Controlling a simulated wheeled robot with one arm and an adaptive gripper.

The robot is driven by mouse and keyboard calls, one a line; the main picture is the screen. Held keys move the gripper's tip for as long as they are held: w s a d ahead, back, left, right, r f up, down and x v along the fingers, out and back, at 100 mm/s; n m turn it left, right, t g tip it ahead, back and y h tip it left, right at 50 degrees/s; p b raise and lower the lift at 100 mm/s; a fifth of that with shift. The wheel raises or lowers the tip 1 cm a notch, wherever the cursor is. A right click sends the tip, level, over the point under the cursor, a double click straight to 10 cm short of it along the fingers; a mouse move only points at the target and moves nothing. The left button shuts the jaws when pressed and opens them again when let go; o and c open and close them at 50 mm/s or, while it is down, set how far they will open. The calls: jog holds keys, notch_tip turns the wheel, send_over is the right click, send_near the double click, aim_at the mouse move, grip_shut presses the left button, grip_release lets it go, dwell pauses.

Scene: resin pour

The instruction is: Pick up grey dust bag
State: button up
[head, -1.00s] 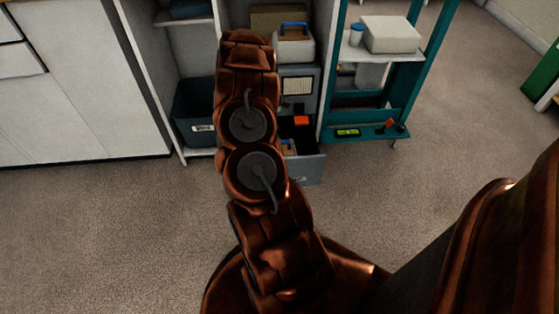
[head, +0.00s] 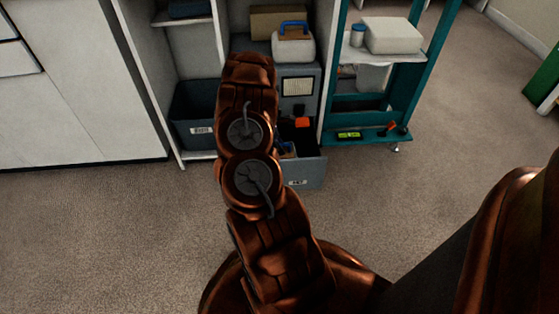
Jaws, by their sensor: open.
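I cannot make out a grey dust bag in the head view. An open grey drawer (head: 308,172) sticks out low in the shelving, with an orange item (head: 302,122) and a small blue item (head: 288,148) showing in it. My copper arm covers the drawer's left side, so part of its contents is hidden. My gripper is not visible; the far end of my arm hides it.
A grey cabinet (head: 312,88) stands above the drawer, with a white blue-handled container (head: 293,47) on top and a cardboard box (head: 265,24) behind. A dark bin (head: 185,130) is left. A teal cart (head: 345,103) stands right. The carpet (head: 110,225) in front is clear.

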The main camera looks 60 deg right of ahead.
grip_shut()
dwell(0.7)
